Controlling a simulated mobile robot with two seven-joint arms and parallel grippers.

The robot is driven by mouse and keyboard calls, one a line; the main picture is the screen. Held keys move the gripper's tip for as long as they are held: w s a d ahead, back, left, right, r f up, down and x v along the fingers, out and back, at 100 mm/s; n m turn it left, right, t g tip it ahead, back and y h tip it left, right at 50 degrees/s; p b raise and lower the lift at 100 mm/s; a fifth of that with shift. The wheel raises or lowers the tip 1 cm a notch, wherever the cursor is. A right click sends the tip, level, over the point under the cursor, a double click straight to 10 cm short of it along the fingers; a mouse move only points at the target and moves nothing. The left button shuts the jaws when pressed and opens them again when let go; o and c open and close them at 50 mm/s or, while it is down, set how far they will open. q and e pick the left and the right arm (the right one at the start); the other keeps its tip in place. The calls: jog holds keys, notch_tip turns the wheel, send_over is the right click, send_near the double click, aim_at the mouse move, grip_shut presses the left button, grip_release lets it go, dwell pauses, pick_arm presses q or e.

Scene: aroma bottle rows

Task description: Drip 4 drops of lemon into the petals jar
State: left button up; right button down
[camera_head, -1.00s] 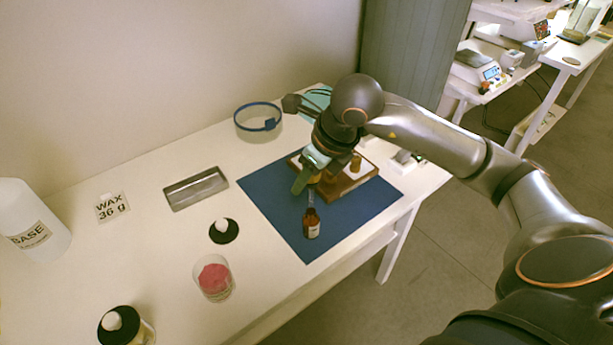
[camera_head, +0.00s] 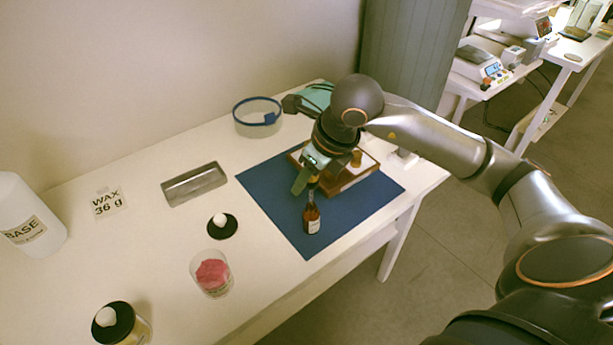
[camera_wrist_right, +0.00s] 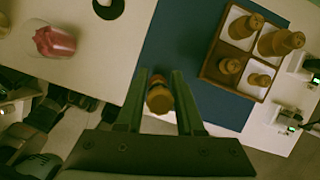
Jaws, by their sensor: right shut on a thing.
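The petals jar (camera_head: 212,285) is clear glass with pink-red contents, at the front of the table; it also shows in the right wrist view (camera_wrist_right: 52,42). A small amber bottle (camera_head: 312,222) with a pale label stands upright on the blue mat; I cannot read its label. My right gripper (camera_head: 303,183) is just above the bottle, shut on its brown dropper top (camera_wrist_right: 158,98), which shows between the fingers in the right wrist view. The dropper's glass tube is hidden, and seems to be in the bottle neck. My left gripper is out of view.
A wooden tray (camera_head: 352,183) with several brown-capped bottles stands behind the bottle on the blue mat (camera_head: 275,205). A black lid (camera_head: 222,232) with a white knob lies beside the jar. A metal tray (camera_head: 195,184), white BASE bottle (camera_head: 28,222) and black-lidded jar (camera_head: 118,325) stand left.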

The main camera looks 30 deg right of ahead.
aim_at(306, 208)
jog(key=shift+f+b, duration=0.5)
jog(key=shift+f, duration=0.1)
jog(key=shift+f+b, duration=0.65)
jog(key=shift+f, duration=0.05)
jog(key=shift+f+b, duration=0.6)
jog(key=shift+f, duration=0.05)
jog(key=shift+f+b, duration=0.8)
jog(key=shift+f, duration=0.25)
